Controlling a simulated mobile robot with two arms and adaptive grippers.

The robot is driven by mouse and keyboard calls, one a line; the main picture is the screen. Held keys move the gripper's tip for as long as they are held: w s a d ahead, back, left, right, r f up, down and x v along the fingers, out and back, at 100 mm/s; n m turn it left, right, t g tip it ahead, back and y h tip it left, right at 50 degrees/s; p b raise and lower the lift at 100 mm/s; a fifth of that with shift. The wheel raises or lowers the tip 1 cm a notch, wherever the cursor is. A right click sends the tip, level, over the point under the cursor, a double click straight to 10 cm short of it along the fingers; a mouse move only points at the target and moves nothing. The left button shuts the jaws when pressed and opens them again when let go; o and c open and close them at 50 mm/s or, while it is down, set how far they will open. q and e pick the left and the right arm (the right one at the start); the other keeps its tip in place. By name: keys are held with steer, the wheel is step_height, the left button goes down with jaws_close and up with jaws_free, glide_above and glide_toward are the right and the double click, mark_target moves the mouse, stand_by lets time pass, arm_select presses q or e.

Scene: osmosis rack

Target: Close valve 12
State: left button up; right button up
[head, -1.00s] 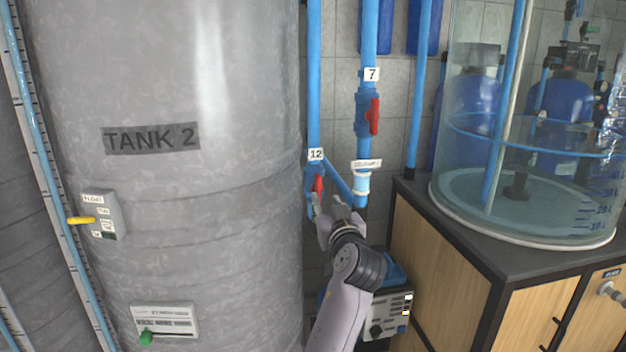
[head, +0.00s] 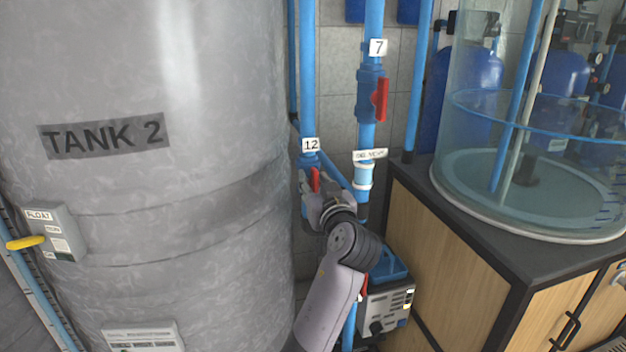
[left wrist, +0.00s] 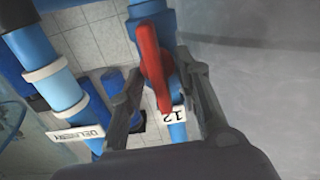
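Valve 12 is on a blue vertical pipe right of Tank 2, under a white label "12" (head: 311,144). Its red handle (head: 315,180) lies roughly along the pipe and is partly hidden by my gripper in the head view. My left gripper (head: 313,186) is at the handle. In the left wrist view, the red handle (left wrist: 151,52) lies between the two open fingers (left wrist: 160,70), with gaps visible on both sides. The blue valve body (left wrist: 148,10) is at the top, and the label "12" (left wrist: 168,115) is behind the handle's end. My right gripper is out of view.
Tank 2 (head: 200,225) stands close on the left. Valve 7 with a red handle (head: 381,98) and a pale-blue fitting (head: 363,176) are on the pipe to the right. A wooden cabinet (head: 450,250) carries a clear tank. A grey boxed unit (head: 385,305) sits below.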

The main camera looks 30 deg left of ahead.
arm_select(q)
steer(key=shift+c, duration=0.3)
jaws_close()
